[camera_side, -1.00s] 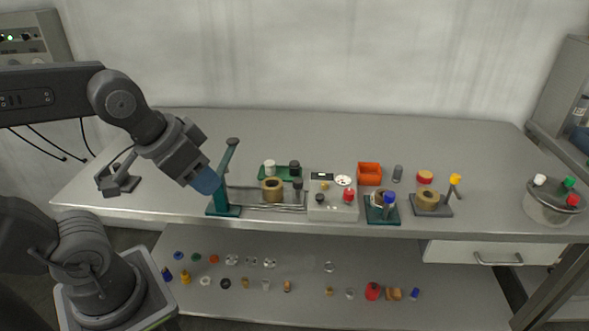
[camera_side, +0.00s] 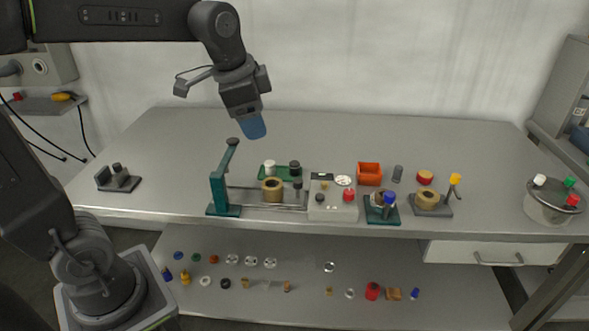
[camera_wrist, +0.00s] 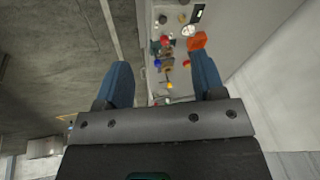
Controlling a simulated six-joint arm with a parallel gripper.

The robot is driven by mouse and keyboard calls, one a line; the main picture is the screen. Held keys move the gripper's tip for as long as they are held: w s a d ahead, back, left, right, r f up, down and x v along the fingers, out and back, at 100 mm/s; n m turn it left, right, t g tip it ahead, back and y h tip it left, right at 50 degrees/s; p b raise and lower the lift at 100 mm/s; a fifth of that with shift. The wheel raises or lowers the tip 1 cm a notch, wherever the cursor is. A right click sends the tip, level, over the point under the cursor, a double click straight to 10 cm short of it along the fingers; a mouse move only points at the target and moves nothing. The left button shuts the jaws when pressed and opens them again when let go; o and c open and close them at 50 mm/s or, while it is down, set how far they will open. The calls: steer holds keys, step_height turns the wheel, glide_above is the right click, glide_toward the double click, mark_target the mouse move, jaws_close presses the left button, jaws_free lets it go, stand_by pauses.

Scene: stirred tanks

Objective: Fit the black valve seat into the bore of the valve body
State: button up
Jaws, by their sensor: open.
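My gripper (camera_side: 253,126) hangs above the back of the bench, left of the middle, with blue fingers pointing down. In the wrist view the two fingers (camera_wrist: 163,82) stand wide apart with nothing between them. A tan, ring-shaped body with a dark bore (camera_side: 272,190) sits in the green-ended rail fixture, below and right of my gripper. A similar tan body (camera_side: 427,197) sits on a grey stand at the right. A small black ring (camera_side: 225,283) lies on the lower shelf. I cannot tell which tan body is the valve body or whether this ring is the valve seat.
A green upright (camera_side: 218,190) with a raised lever stands just below my gripper. A grey control box (camera_side: 333,203), an orange bin (camera_side: 369,173) and a round pot (camera_side: 551,207) stand to the right. Small parts fill the lower shelf. The bench's back is clear.

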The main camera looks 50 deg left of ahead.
steer(key=w+a+f+m+g, duration=0.1)
steer(key=w+a+f+m, duration=0.15)
steer(key=w, duration=0.45)
steer(key=w+a+f+m+g, duration=0.1)
steer(key=w+a+m, duration=0.3)
steer(key=w, duration=0.2)
steer(key=m+g, duration=0.2)
steer(key=m, duration=0.4)
glide_above(294, 163)
step_height(294, 163, down, 9)
steer(key=shift+n, duration=0.25)
step_height(294, 163, down, 14)
steer(key=shift+r, duration=0.25)
steer(key=shift+c, duration=0.2)
steer(key=c, duration=1)
steer(key=shift+r, duration=0.1)
